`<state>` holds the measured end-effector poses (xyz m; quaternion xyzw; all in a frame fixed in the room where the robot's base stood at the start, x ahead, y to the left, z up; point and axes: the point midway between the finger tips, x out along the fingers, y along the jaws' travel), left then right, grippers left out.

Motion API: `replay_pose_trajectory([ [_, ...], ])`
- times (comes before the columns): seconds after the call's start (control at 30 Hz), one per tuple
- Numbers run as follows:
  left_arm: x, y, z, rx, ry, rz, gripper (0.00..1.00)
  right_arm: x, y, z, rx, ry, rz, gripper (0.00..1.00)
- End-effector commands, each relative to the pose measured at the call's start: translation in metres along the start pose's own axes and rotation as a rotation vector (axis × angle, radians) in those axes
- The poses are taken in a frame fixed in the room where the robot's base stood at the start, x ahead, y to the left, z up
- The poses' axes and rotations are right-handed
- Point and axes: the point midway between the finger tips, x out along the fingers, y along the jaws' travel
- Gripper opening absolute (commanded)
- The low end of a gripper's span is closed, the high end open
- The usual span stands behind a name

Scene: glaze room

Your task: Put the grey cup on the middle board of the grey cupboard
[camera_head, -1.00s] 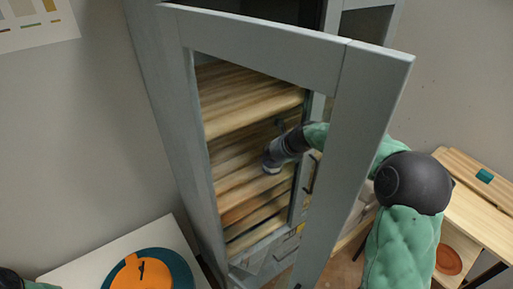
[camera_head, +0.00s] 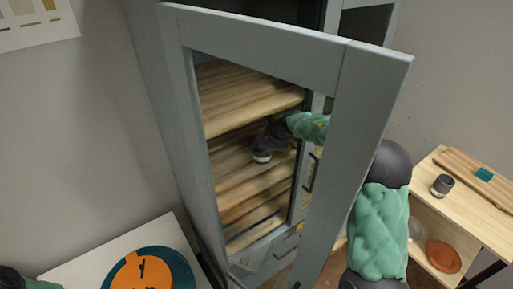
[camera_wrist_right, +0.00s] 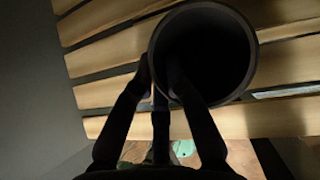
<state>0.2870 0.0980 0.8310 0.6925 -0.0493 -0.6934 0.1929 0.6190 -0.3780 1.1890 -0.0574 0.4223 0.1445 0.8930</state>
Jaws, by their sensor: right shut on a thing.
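The grey cupboard (camera_head: 172,130) stands in the middle of the head view, its framed door (camera_head: 357,140) swung open toward me. I see its slatted wooden boards through the door frame. My right gripper (camera_head: 268,146) is inside, below the upper board (camera_head: 245,100) and over the middle board (camera_head: 232,180). It is shut on the grey cup (camera_head: 261,158). In the right wrist view the fingers (camera_wrist_right: 160,78) grip the cup's wall, and its dark round mouth (camera_wrist_right: 204,50) faces the camera. I cannot tell whether the cup touches the board. My left gripper is not in view.
A wooden side table (camera_head: 435,207) at the right holds another dark cup (camera_head: 442,185) and a teal block (camera_head: 484,174). An orange dish (camera_head: 443,257) sits on its lower shelf. A white table (camera_head: 88,262) with an orange and teal round thing (camera_head: 150,272) is at lower left.

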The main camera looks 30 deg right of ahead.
Motion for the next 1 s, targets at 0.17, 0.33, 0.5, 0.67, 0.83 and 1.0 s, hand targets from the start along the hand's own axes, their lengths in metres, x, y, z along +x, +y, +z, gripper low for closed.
replay_pose_trajectory([
  [0.17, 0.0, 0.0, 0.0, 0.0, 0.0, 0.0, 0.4, 0.0, 0.0, -0.001, 0.0, 0.001, 0.001, 0.38],
  [0.33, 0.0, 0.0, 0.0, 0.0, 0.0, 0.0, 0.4, 0.0, 0.0, -0.001, 0.0, 0.001, 0.0, 0.38],
  [0.5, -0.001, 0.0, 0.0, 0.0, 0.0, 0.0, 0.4, -0.005, 0.0, 0.001, 0.0, 0.0, -0.001, 0.38],
  [0.67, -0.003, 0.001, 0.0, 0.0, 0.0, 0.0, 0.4, -0.027, -0.001, 0.001, 0.0, -0.002, -0.003, 0.38],
  [0.83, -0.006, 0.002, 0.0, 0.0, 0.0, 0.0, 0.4, -0.054, 0.0, 0.001, 0.0, -0.001, -0.002, 0.38],
  [1.0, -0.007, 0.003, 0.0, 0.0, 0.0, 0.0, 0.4, -0.071, 0.0, 0.0, 0.0, 0.0, -0.001, 0.38],
])
